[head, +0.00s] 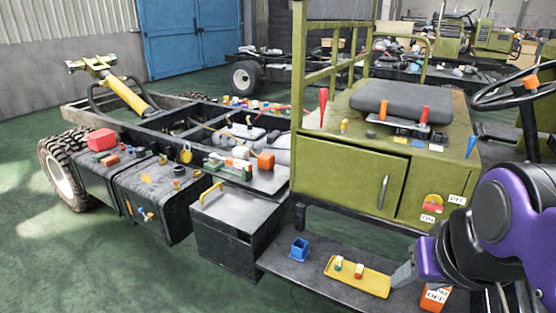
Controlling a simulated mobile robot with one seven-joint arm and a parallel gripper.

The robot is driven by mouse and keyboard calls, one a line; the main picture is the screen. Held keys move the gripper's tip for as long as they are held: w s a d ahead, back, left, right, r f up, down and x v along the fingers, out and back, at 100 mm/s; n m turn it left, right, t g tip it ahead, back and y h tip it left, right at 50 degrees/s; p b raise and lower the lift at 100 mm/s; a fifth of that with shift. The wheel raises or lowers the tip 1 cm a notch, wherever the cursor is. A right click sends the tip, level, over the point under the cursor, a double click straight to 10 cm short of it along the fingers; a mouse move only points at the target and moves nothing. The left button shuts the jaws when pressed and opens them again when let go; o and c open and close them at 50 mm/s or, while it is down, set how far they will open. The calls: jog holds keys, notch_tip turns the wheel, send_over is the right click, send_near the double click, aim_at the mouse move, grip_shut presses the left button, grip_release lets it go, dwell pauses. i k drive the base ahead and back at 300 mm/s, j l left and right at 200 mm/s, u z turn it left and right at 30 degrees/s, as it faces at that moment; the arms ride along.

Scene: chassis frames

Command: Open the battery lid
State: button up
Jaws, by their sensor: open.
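A grey box (226,246), which looks like the battery box, stands low on the side of the chassis frame at the middle. Its flat grey lid (240,212) lies shut on top, with a yellow handle (211,194) at the left edge. My gripper (402,274) is at the lower right, over the right end of the dark step and beside the yellow tray. It is open, with no object visible in it, and well to the right of the lid. My purple arm hides part of the gripper and the step.
Black tanks (155,200) stand left of the box. Green floor lies open in front at left.

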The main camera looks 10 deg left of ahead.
aim_at(228, 210)
jog(key=u, duration=0.95)
jog(key=i+j+z, duration=0.2)
jog(key=i+j, duration=0.15)
jog(key=i+j+z, duration=0.2)
jog(key=i+j, duration=0.25)
jog(key=i+j+z, duration=0.2)
jog(key=i+j, duration=0.15)
jog(key=j, duration=0.15)
jog(key=i+j+z, duration=0.2)
jog(key=j, duration=0.35)
jog(key=i, duration=0.1)
